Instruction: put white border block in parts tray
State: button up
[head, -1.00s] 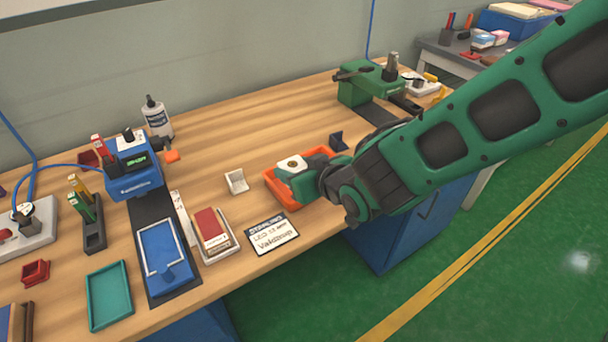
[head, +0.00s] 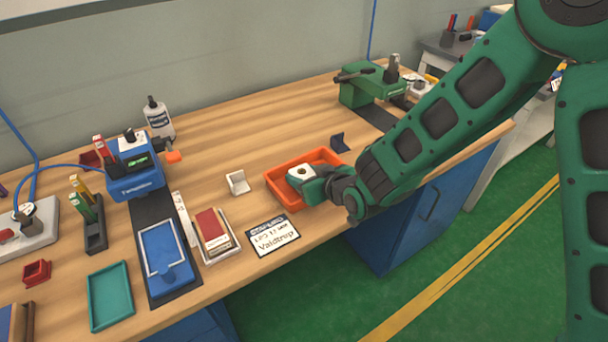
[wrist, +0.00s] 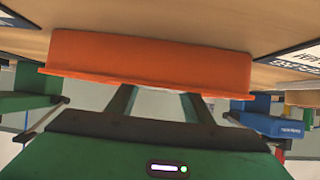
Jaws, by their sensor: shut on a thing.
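The white block (head: 301,173), with a dark hole in its top, is at the end of my gripper (head: 306,180). My gripper is shut on it over the front part of the orange tray (head: 326,155), inside the tray's outline. In the wrist view, the tray's outer wall (wrist: 150,60) hides my fingertips and most of the block. My two fingers (wrist: 158,100) pass behind the tray's rim. I cannot tell whether the block touches the tray's floor.
A white bracket (head: 237,182) stands left of the orange tray, and a dark blue bracket (head: 339,143) is behind it. A label card (head: 273,236) lies in front, near the table edge. A teal tray (head: 110,297) sits farther left.

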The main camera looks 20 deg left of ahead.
jog(key=o, duration=1.1)
jog(key=shift+f, duration=0.1)
jog(key=v, duration=1.2)
